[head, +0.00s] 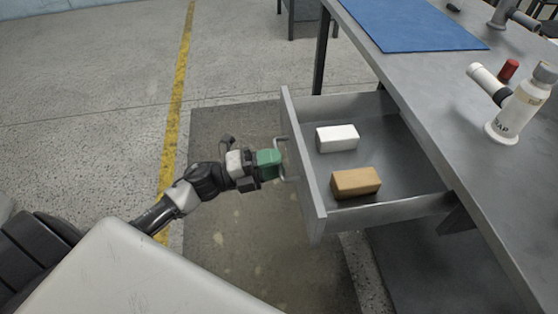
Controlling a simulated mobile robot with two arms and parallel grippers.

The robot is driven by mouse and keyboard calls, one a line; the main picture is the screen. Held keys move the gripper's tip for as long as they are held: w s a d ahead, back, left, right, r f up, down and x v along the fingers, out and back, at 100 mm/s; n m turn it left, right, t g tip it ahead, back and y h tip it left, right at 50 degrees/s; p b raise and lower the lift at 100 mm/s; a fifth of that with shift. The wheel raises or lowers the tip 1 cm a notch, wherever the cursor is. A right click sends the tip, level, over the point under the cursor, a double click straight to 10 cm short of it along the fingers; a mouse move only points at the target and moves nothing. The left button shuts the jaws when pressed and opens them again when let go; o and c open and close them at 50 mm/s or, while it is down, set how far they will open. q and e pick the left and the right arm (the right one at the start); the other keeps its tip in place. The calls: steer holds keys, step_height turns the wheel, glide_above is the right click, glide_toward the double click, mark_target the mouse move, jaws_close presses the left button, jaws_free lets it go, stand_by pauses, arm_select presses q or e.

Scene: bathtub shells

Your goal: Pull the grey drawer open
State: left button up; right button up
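The grey drawer (314,197) stands pulled well out from under the grey table, toward the left of the head view. A white block (337,138) and a tan block (355,183) lie inside it. A pale metal handle (284,160) sits on the drawer's front face. My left gripper (277,163), with green on its end, is at the handle. Its fingertips are too small and partly hidden to tell whether they are closed on the handle. My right gripper is not in view.
The grey table (440,110) carries a blue mat (410,22), a white soap bottle (522,105), a white cylinder with a black end (487,82) and a red cylinder (508,70). A dark floor mat (230,245) lies below. The floor to the left, with a yellow line (181,85), is clear.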

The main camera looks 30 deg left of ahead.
arm_select(q)
steer(key=v, duration=0.9)
steer(key=shift+s+a, duration=0.15)
steer(key=shift+a, duration=0.05)
